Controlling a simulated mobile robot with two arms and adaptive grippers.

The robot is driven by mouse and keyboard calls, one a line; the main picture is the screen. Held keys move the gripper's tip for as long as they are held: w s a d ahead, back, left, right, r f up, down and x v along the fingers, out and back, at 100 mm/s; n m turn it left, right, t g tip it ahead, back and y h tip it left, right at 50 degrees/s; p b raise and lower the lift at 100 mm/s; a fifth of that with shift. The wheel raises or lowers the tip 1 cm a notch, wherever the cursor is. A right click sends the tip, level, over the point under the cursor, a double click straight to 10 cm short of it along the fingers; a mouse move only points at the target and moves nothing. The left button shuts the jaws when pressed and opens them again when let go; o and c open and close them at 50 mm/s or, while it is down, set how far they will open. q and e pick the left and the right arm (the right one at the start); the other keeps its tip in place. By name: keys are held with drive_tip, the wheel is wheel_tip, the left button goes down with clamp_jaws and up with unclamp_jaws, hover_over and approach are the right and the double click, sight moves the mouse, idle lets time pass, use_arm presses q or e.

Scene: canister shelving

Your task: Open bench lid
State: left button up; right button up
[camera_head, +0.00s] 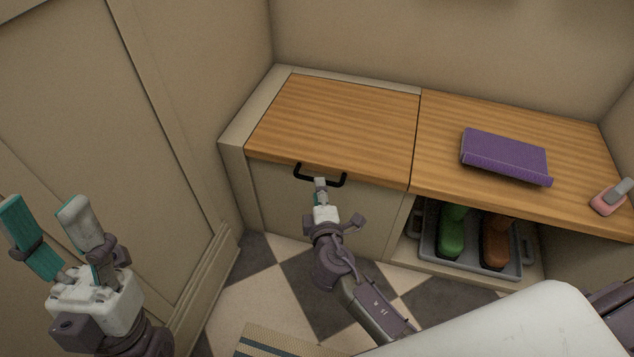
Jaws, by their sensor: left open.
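The bench has a wooden lid (340,115) on its left section, lying flat and closed. A black bar handle (303,173) is fixed at its front edge. My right gripper (320,184) is at the middle of the handle, with its fingertips at or just under the bar. Its fingers overlap in this view, so I cannot tell whether they are shut on the bar. My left gripper (42,215) is raised at the far left, in front of the panelled wall, open and empty, with its teal-padded fingers apart and well away from the bench.
A purple book-like object (504,155) lies on the right bench top (440,150). A pink and grey item (610,197) is at its right end. Below, a grey tray (429,248) holds a green shoe (451,235) and a brown shoe (496,243). A striped mat (285,342) lies on the checkered floor.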

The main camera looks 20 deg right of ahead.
drive_tip(key=x, duration=0.5)
drive_tip(key=shift+f+b, duration=0.1)
drive_tip(key=shift+b, duration=0.3)
clamp_jaws()
